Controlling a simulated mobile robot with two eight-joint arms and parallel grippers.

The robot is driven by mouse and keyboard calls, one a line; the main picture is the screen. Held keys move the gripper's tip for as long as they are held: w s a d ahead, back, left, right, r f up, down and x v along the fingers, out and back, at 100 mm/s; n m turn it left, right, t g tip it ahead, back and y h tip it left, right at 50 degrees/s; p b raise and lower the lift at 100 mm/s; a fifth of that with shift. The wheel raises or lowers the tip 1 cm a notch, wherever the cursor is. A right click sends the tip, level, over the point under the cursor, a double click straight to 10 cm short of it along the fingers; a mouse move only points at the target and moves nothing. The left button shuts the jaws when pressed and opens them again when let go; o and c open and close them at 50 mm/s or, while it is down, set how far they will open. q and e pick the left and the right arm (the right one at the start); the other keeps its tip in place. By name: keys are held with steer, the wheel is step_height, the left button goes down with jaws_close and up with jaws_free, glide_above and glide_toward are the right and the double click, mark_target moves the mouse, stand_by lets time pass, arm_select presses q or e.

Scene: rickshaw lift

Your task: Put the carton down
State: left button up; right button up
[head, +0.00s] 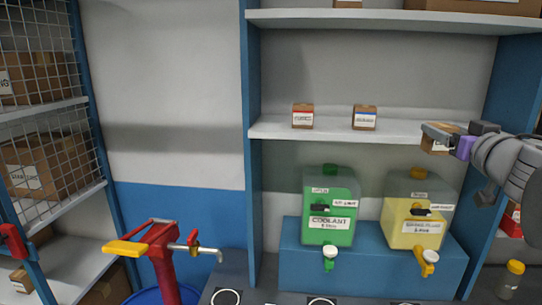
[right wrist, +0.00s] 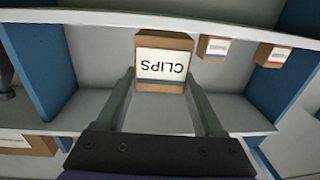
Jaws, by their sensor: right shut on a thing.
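The small brown carton (head: 436,147) is at the right part of the middle shelf (head: 380,130), partly hidden behind my right gripper (head: 438,134). In the right wrist view the carton (right wrist: 163,66) has a white label reading CLIPS, shown upside down. It sits between the two fingers of my right gripper (right wrist: 163,85), which is shut on it. I cannot tell whether its base touches the shelf board. My left gripper is not in view.
A red-label carton (head: 302,116) and a blue-label carton (head: 364,117) stand left on the same shelf. Below are a green coolant tank (head: 329,205) and a yellow tank (head: 414,213). A blue upright (head: 506,90) bounds the shelf at right.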

steer(key=a+f+n+y, duration=0.1)
steer(key=a+f, duration=0.5)
steer(key=f, duration=1)
steer(key=a+f+n+y, duration=0.1)
steer(key=a+f+y, duration=0.2)
steer(key=f, duration=1.4)
steer(key=a+f+n+y, duration=0.2)
steer(key=a+f, duration=0.6)
steer(key=f, duration=0.8)
steer(key=shift+s+a+f+g, duration=0.3)
steer(key=shift+f+g, duration=0.1)
steer(key=shift+d, duration=0.1)
